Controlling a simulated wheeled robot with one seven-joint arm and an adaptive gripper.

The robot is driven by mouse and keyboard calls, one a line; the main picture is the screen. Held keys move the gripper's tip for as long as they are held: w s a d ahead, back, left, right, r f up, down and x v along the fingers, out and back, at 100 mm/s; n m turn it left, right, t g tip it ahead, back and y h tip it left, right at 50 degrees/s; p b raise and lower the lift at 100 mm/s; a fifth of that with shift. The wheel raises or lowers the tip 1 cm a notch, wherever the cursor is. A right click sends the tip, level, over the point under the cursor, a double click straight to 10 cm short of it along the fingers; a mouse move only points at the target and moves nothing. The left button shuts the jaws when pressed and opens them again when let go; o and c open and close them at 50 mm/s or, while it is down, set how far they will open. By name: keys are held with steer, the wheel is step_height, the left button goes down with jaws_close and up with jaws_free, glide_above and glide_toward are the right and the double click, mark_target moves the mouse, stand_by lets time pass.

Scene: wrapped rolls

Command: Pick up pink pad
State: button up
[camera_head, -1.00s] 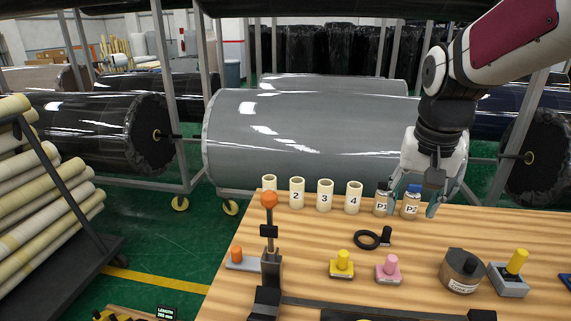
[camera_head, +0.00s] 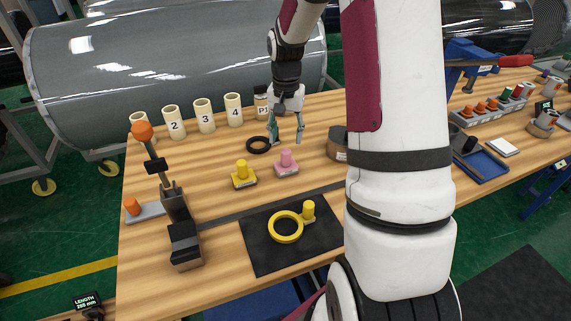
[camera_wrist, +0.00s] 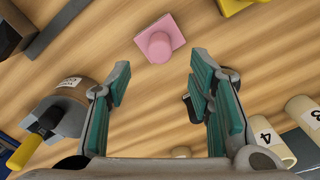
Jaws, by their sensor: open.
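The pink pad (camera_head: 287,163) is a pink square base with a round pink knob, standing upright on the wooden table (camera_head: 215,225). In the wrist view the pink pad (camera_wrist: 159,39) lies beyond my fingertips, roughly between their lines. My gripper (camera_head: 285,137) is open and empty, above the table just behind the pad as the head view shows it. Its two teal-lined fingers are spread apart in the wrist view (camera_wrist: 160,75). Nothing touches the pad.
A yellow pad (camera_head: 243,174) stands left of the pink one. A black ring (camera_head: 259,145) lies behind them. A round labelled block (camera_head: 337,146) stands to the right, partly hidden by my arm. Numbered cream tubes (camera_head: 204,116) line the back edge. A black mat (camera_head: 262,257) holds a yellow ring.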

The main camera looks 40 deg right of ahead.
mark_target(286, 151)
steer(key=shift+s+a+f+p, duration=0.1)
steer(key=shift+f+p, duration=0.35)
steer(key=shift+f, duration=3.05)
jaws_close()
